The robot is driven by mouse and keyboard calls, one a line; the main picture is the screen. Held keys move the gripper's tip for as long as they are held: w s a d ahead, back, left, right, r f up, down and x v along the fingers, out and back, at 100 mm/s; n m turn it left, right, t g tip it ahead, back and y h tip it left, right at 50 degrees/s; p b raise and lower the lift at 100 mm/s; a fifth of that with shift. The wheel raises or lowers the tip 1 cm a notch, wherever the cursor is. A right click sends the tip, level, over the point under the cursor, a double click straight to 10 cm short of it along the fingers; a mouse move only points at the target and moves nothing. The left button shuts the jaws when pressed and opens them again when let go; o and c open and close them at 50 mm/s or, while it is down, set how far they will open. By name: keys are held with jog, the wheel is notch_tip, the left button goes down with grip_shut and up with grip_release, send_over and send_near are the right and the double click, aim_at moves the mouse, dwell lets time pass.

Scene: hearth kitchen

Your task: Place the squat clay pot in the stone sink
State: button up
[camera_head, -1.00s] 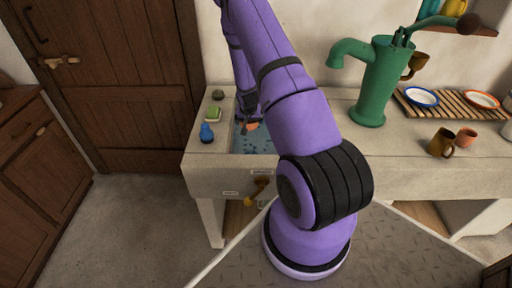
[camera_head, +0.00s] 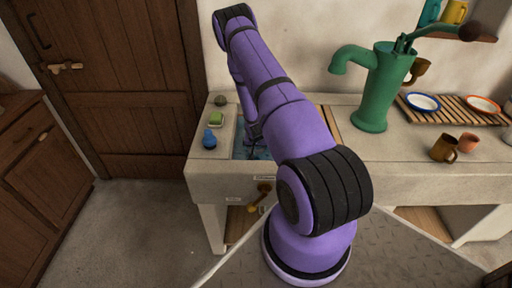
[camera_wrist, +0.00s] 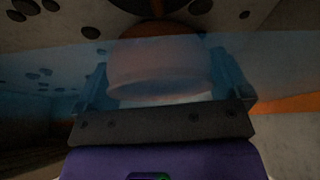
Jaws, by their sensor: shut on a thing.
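A pale pinkish rounded pot (camera_wrist: 160,68), which looks like the squat clay pot, sits between the fingers of my gripper (camera_wrist: 162,88) in the wrist view. The fingers are shut on it, one on each side. A bluish, water-like tint covers the fingers and pot. The stone sink (camera_head: 239,151) is set in the left end of the counter in the head view, with blue, dark-spotted water in its basin. My arm reaches over the sink and hides the pot and the fingertips there. I cannot tell whether the pot touches the basin floor.
A blue bottle (camera_head: 209,138), a green sponge (camera_head: 216,118) and a dark round thing (camera_head: 220,100) stand on the sink's left ledge. A green pump (camera_head: 376,88) rises to the right. Mugs (camera_head: 444,148) and a plate rack (camera_head: 455,108) are farther right.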

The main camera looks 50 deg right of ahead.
jog(key=shift+f, duration=0.35)
jog(key=shift+f, duration=0.1)
jog(key=o, duration=0.6)
